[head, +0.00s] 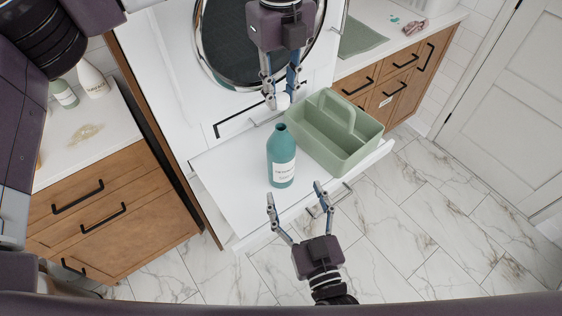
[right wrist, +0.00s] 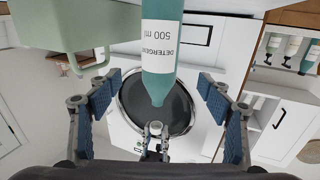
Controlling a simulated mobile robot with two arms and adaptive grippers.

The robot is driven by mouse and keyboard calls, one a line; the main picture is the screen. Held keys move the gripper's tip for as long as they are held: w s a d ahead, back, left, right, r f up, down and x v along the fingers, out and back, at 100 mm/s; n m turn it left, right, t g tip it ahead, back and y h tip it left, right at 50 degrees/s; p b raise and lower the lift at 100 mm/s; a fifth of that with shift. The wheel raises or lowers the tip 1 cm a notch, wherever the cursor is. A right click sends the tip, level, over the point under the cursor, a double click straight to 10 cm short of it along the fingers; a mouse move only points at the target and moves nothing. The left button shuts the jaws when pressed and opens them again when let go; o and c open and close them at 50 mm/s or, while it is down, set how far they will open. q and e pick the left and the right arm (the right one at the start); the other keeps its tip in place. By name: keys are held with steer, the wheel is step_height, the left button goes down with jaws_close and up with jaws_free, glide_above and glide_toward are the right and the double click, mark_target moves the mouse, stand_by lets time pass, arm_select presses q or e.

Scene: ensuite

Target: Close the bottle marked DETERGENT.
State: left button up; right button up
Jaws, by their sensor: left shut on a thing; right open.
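The teal bottle (head: 281,160) stands upright on the white pull-out shelf (head: 225,185). Its label reads DETERGENT 500 ml in the right wrist view (right wrist: 160,45). No cap is on its neck. My left gripper (head: 281,100) is shut on a small white cap (head: 283,101), above and behind the bottle and apart from it. My right gripper (head: 294,193) is open and empty at the near side of the bottle, its fingers pointing toward it. In the right wrist view the bottle shows between and beyond the open fingers.
A green caddy (head: 340,155) stands on the shelf right beside the bottle. A washing machine with a round dark door (head: 240,60) is behind. The left counter (head: 75,150) holds a white bottle (head: 92,78), a pale green one (head: 64,94) and a brownish spill. The shelf left of the bottle is clear.

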steer(key=shift+w, duration=0.1)
steer(key=x, duration=1.1)
steer(key=shift+w+a, duration=0.1)
steer(key=shift+w, duration=0.3)
steer(key=c, duration=1.8)
arm_select(q)
glide_above(281, 127)
steer(key=shift+f, duration=2.45)
steer(key=shift+f, duration=0.1)
steer(key=shift+f, duration=0.8)
steer(key=shift+f, duration=0.6)
